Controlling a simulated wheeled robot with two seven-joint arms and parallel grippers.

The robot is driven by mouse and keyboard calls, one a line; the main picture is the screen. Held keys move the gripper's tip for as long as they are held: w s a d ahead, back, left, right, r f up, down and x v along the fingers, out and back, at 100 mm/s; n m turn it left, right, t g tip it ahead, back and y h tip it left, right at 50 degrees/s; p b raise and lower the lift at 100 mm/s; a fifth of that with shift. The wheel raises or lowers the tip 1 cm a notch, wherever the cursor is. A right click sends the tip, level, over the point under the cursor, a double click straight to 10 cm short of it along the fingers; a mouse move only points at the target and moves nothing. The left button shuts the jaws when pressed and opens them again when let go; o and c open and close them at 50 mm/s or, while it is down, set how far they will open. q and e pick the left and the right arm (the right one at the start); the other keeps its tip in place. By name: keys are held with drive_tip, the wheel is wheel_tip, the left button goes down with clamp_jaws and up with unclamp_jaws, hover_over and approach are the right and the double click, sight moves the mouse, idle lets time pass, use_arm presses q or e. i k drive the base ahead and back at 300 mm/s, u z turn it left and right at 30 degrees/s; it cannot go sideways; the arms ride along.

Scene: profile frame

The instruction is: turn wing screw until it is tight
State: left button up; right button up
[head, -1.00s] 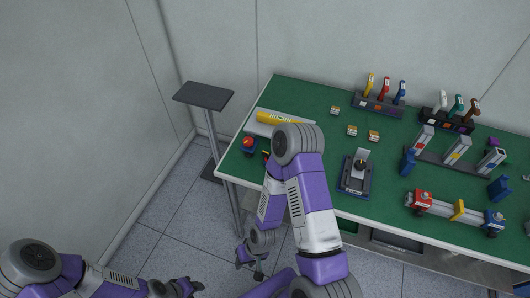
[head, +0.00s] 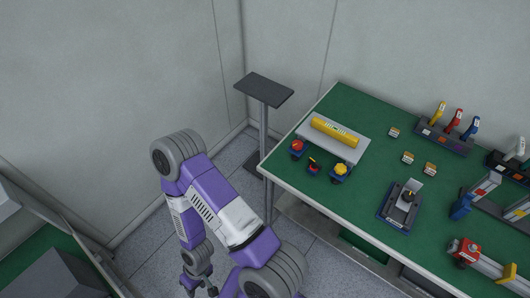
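A metal profile frame lies at the right edge of the green table, cut off by the picture. It has a red clamp block (head: 466,251) and a yellow wing-shaped piece (head: 511,274) that looks like a wing screw; its tightness cannot be told. My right gripper (head: 199,288) hangs low over the floor, left of the table and apart from everything. Its fingers look spread and empty. My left gripper is not in view.
The green table (head: 370,187) also holds a yellow cylinder (head: 335,132) on a grey block, a dark fixture (head: 398,210) and a tool rack (head: 443,138). A dark-topped stand (head: 264,89) is beside the table. Another green surface (head: 50,262) is at lower left.

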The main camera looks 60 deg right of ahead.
sight(314, 167)
drive_tip(key=u, duration=0.3)
drive_tip(key=k, duration=1)
drive_tip(key=z, duration=1.2)
